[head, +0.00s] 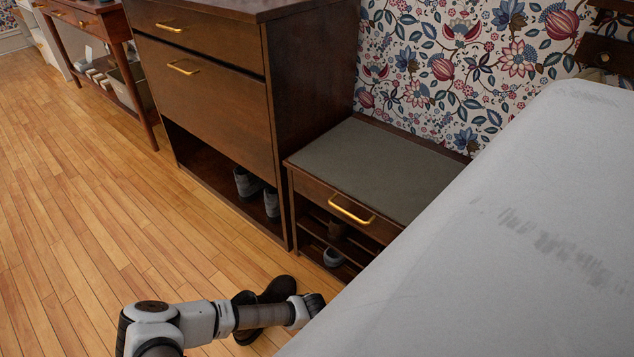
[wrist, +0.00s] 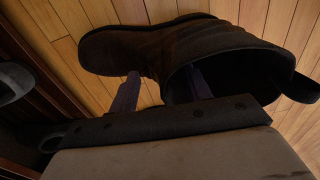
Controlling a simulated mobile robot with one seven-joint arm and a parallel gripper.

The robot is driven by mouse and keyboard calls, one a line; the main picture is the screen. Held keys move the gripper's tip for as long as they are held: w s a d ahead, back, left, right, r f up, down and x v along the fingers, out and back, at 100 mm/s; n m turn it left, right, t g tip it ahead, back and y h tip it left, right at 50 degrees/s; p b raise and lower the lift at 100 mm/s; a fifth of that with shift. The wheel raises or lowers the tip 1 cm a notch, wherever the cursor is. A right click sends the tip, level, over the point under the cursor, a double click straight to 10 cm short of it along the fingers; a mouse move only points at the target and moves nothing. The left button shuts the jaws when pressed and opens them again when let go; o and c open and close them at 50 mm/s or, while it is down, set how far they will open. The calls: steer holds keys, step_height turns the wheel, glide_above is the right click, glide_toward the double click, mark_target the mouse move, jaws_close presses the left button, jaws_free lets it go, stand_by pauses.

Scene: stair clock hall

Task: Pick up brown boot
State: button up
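The brown boot (wrist: 150,48) fills the upper middle of the wrist view, on the wood floor, with its toe to the left and its dark opening to the right. In the head view the dark brown boot (head: 279,289) is at bottom centre, partly hidden behind my arm. My gripper (wrist: 164,84) has its two fingers apart. One finger is outside the boot near its front, and the other is at the opening, seemingly inside it. Part of the shaft lies between them; firm contact cannot be seen. In the head view my fingertips are hidden.
A low bench (head: 375,165) with a grey cushion and shoes beneath stands right of a tall wooden cabinet (head: 215,90). A large pale surface (head: 500,230) covers the lower right. The wood floor (head: 90,220) at left is clear. A grey shoe (wrist: 12,80) shows at the wrist view's left edge.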

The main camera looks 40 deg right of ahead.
jaws_close()
stand_by(1.3)
